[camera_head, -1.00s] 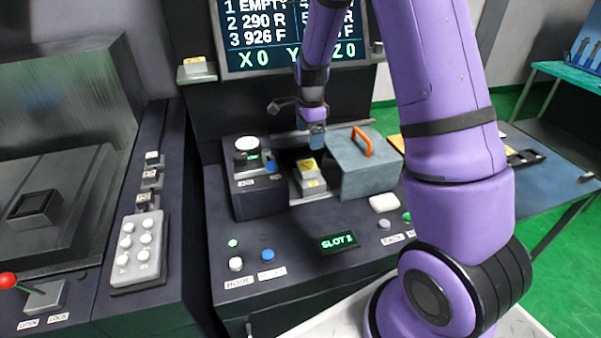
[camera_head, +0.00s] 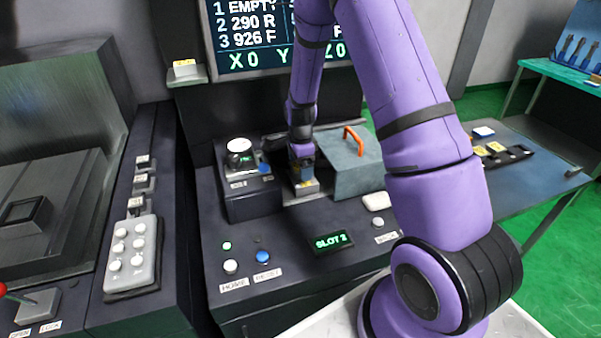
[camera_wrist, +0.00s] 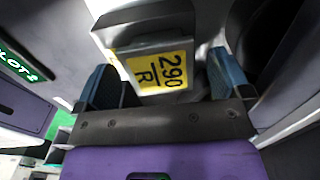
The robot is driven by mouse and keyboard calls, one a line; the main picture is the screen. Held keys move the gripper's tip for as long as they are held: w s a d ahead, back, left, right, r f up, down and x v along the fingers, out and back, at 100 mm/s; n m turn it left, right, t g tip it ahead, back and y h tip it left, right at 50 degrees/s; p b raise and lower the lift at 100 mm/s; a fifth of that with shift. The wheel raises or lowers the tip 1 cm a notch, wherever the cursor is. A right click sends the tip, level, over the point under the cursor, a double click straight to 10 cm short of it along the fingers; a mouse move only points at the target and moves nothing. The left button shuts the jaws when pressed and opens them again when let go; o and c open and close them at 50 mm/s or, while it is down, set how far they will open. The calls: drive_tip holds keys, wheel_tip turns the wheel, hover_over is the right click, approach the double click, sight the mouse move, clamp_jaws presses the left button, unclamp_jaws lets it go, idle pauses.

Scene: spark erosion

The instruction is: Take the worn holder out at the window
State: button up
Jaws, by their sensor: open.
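The holder is a grey block with a yellow label reading 290 R (camera_wrist: 160,72). It sits at the window, a slot in the dark machine top left of the grey-blue cover (camera_head: 352,172) with the orange handle. In the head view its lower front edge (camera_head: 307,188) shows under my gripper (camera_head: 302,160). In the wrist view the blue fingers of my gripper (camera_wrist: 163,85) are open, one on each side of the holder. I cannot tell whether they touch it. The screen (camera_head: 262,38) lists 2 as 290 R, and the small display (camera_head: 331,241) reads SLOT 2.
A raised box with a round dial (camera_head: 240,150) stands close left of the window, and the cover stands close right. HOME and RESET buttons (camera_head: 263,256) lie in front. On the blue side table (camera_head: 530,165) at right is a black tray (camera_head: 516,154) with yellow-labelled pieces.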

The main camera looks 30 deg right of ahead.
drive_tip(key=shift+f, duration=0.55)
drive_tip(key=c, duration=1.2)
